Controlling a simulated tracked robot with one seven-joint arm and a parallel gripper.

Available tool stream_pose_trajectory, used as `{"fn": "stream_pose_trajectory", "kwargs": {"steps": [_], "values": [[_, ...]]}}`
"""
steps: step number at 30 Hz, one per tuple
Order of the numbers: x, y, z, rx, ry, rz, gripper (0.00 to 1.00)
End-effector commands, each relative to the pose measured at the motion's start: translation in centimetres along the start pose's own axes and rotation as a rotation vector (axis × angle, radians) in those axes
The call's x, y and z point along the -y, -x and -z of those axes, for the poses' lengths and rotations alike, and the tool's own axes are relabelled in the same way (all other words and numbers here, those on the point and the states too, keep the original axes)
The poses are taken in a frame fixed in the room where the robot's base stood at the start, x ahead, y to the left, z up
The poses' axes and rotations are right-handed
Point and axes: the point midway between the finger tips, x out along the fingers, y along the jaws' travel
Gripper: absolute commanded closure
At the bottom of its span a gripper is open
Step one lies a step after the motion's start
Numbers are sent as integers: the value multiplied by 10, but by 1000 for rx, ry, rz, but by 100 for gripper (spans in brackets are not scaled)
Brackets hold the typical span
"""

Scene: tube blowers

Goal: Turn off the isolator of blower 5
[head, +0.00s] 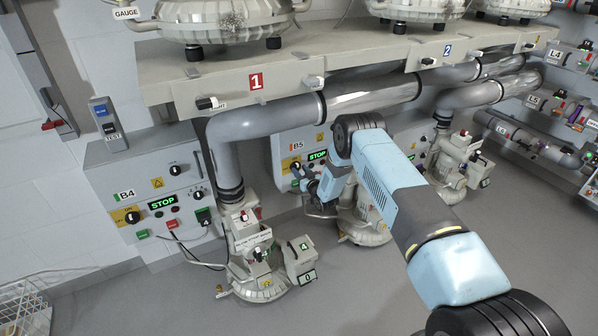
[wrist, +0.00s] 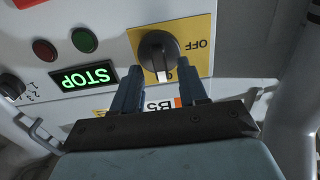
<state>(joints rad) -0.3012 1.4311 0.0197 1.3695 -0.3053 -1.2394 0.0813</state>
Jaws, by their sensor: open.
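The isolator of blower 5 is a black rotary knob (wrist: 157,50) on a yellow plate (wrist: 202,28), seen upside down in the wrist view. Its white pointer mark points down in that picture, at a label partly hidden by a finger. The word OFF shows at the plate's right. My gripper (wrist: 160,70) is open, with one finger on each side of the knob's lower part. I cannot tell whether the fingers touch it. In the head view the B5 panel (head: 285,146) is partly behind my arm, with my gripper (head: 303,182) in front of it.
A lit green STOP display (wrist: 85,77), red and green buttons and a small black selector (wrist: 10,86) sit beside the isolator. A metal handle (wrist: 38,130) stands out nearby. In the head view, panel B4 (head: 147,190) and grey pipes stand left of B5.

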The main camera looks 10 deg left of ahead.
Motion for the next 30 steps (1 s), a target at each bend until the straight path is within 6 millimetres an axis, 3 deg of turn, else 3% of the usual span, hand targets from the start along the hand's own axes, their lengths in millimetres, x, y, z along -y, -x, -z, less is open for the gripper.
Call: {"fn": "stream_pose_trajectory", "kwargs": {"steps": [6,14,27,30], "values": [[0,-11,-1,1,0,0,57],[0,-12,0,0,-1,0,57],[1,-12,0,0,-1,1,98],[1,-12,0,0,-1,1,100]]}}
